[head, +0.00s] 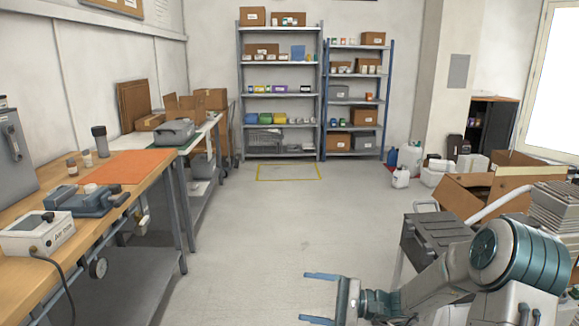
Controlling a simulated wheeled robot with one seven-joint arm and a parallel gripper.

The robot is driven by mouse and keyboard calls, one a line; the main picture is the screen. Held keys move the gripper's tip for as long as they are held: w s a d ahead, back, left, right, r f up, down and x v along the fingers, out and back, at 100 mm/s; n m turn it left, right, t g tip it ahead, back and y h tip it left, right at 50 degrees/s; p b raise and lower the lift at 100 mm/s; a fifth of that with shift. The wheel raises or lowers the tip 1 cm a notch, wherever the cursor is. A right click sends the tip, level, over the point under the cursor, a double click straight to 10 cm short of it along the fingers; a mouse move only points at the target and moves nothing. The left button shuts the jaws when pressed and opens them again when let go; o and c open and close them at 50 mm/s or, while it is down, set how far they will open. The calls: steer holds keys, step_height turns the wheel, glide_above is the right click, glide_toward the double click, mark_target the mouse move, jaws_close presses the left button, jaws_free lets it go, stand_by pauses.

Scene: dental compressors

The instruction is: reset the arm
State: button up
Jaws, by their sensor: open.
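My arm (517,252) reaches in from the lower right of the head view, bent low, with its thick teal and white joint nearest the camera. My gripper (320,297) is at the bottom centre, pointing left. The lower part of the arm is cut off by the picture's edge.
A wooden workbench (62,222) with an orange mat (130,167) and devices runs along the left. Shelves (279,95) stand at the back. A dark toolbox (433,240) and cardboard boxes (480,190) crowd the right, close to my arm. The middle floor (280,225) is clear.

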steer(key=s+r+n+g+h+p, duration=0.6)
steer(key=s+h, duration=0.4)
steer(key=s, duration=0.4)
steer(key=s+d+r+n+t+h+p, duration=0.1)
steer(key=s+d+r+t+h+p, duration=0.2)
steer(key=r, duration=0.4)
steer(key=s+d+r+n+t+h+p, duration=0.2)
steer(key=s+d+r+t+h+p, duration=0.1)
steer(key=s+d+r+h+p, duration=0.2)
steer(key=shift+d+r+h, duration=0.3)
steer(key=shift+d+r, duration=0.3)
steer(key=shift+r, duration=0.45)
steer(key=shift+s, duration=0.1)
